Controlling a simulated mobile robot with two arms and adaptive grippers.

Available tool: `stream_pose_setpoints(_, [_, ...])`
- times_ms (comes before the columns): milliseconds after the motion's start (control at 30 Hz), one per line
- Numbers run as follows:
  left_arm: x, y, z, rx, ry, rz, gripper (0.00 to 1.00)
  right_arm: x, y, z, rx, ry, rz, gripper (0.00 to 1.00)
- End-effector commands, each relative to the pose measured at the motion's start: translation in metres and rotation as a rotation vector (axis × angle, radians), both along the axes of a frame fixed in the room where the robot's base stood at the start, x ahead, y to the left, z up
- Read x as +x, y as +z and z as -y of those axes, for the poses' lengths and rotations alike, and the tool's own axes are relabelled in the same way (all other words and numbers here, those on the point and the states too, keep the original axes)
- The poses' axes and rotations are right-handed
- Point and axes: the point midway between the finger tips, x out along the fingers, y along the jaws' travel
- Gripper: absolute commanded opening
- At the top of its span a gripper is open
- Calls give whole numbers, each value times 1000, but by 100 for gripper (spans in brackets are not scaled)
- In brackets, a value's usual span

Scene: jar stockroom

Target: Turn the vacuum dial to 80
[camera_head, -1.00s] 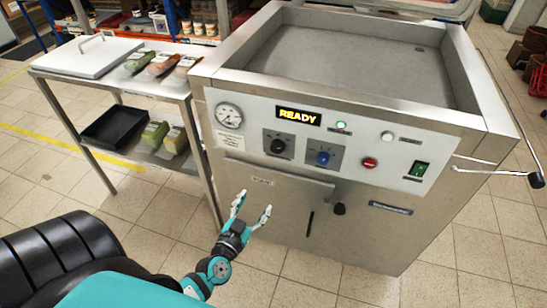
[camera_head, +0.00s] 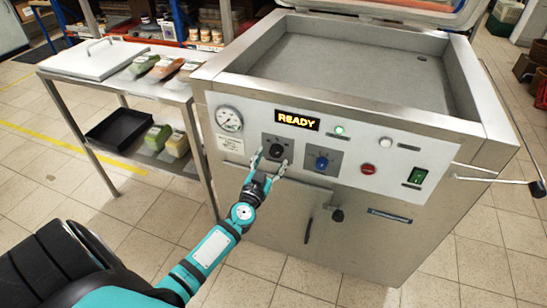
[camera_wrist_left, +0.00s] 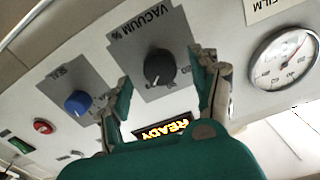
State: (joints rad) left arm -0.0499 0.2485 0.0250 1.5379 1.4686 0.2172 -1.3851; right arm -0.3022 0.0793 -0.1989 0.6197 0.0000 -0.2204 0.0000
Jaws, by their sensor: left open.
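The vacuum dial (camera_head: 276,150) is a black knob on a grey plate on the machine's front panel. In the left wrist view the black vacuum dial (camera_wrist_left: 159,68) sits under the label "VACUUM %", seen between and beyond my fingers. My left gripper (camera_head: 267,164) is open in front of the dial, a finger to either side of it. In the left wrist view its fingertips (camera_wrist_left: 163,68) flank the dial plate; I cannot tell whether they touch the knob. The dial's pointer setting is too small to read. My right gripper is not in view.
The blue seal dial (camera_head: 321,162) is just right of the vacuum dial. A round gauge (camera_head: 229,119) is to the left, and the lit READY display (camera_head: 298,120) is above. A red button (camera_head: 368,169) and green switch (camera_head: 417,175) are further right. A steel table (camera_head: 185,92) stands at left.

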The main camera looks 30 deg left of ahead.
Motion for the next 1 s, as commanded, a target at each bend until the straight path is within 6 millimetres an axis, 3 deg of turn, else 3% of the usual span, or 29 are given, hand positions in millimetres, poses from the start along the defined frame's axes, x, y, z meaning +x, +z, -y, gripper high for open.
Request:
stream_pose_setpoints(200, [21, -1, -5, 0, 0, 0, 64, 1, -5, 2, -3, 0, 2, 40])
stream_pose_setpoints(533, [24, 0, -5, 1, -1, 0, 64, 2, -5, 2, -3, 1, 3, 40])
stream_pose_setpoints(900, [24, 0, -5, 0, 0, 0, 15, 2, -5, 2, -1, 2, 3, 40])
stream_pose_setpoints(1000, [24, 0, -5, 0, 0, 0, 8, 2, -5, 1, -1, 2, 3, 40])
